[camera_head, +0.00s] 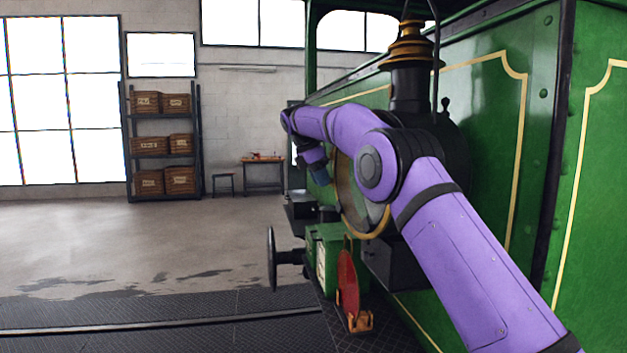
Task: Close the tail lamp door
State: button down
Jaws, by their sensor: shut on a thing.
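The tail lamp is a large black round body with a black and brass chimney (408,75), mounted on the green end of the tram. Its round door (362,207), with a brass rim, shows below my arm and stands at an angle to the lamp body. My purple arm crosses in front and hides much of the lamp and the door's upper part. My gripper (322,177) points down at the door's left edge and is shut on it. The fingertips are small and hard to make out.
Below the lamp are a green box (326,255), a red disc (347,284) and a black buffer (272,258) sticking out left. A shelf with crates (162,145) and a small table (262,162) stand far back. The floor at left is clear.

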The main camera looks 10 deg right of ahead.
jog(key=shift+r, duration=0.1)
jog(key=c, duration=0.9)
grip_release()
jog(key=shift+c, duration=0.2)
jog(key=s+a+r, duration=0.1)
jog(key=a, duration=1.1)
jog(key=shift+s+a, duration=0.15)
jog(key=shift+a, duration=0.05)
